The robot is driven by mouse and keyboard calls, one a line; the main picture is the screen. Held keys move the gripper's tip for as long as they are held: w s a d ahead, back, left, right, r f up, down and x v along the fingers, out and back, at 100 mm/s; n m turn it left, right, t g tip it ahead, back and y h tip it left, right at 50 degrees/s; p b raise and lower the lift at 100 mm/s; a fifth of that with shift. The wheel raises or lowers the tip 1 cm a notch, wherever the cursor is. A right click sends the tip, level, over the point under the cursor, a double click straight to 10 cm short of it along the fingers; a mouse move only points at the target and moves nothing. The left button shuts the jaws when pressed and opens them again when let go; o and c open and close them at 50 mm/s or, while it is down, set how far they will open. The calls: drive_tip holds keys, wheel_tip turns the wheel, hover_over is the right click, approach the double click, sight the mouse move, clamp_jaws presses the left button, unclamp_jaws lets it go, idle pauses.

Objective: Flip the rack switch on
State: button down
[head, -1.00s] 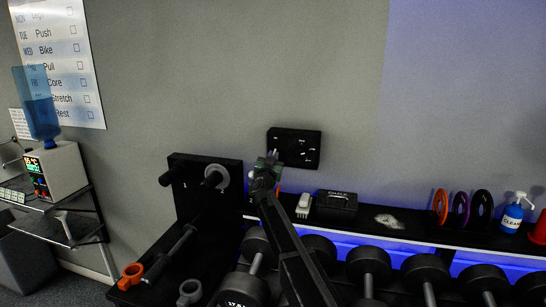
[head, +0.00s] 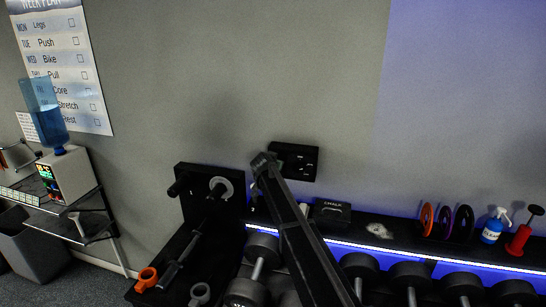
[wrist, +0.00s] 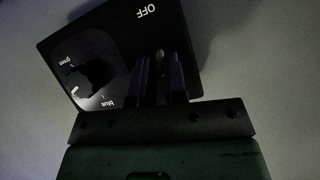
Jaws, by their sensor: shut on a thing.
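The black switch panel (head: 301,160) is on the grey wall above the rack. In the wrist view the panel (wrist: 112,28) shows an upside-down OFF label and a round dial with a knob (wrist: 92,76), marked green and blue. A small pale-tipped switch lever (wrist: 160,58) stands between my fingertips. My gripper (wrist: 161,72) is shut on this lever, close to the panel face. In the head view my gripper (head: 262,160) is at the panel's left edge, and my arm hides the contact. The lever's exact tilt is hard to tell.
Below is a rack with dumbbells (head: 408,275) and a blue-lit shelf. On it are a chalk box (head: 330,211), coloured rings (head: 444,220), a spray bottle (head: 492,228) and a red object (head: 519,238). A black peg board (head: 207,205) stands left of my arm. The wall above is clear.

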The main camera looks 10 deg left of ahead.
drive_tip(key=shift+w+r+g+p, duration=0.2)
drive_tip(key=shift+r+g+p, duration=0.2)
drive_tip(key=shift+g+p, duration=0.7)
drive_tip(key=c, duration=1.2)
unclamp_jaws()
drive_tip(key=shift+o, duration=0.2)
drive_tip(key=d+p+v, duration=0.1)
drive_tip(key=p+v, duration=0.4)
drive_tip(key=v, duration=0.2)
drive_tip(key=shift+s+a, duration=0.2)
drive_tip(key=shift+a, duration=0.2)
drive_tip(key=shift+r, duration=0.1)
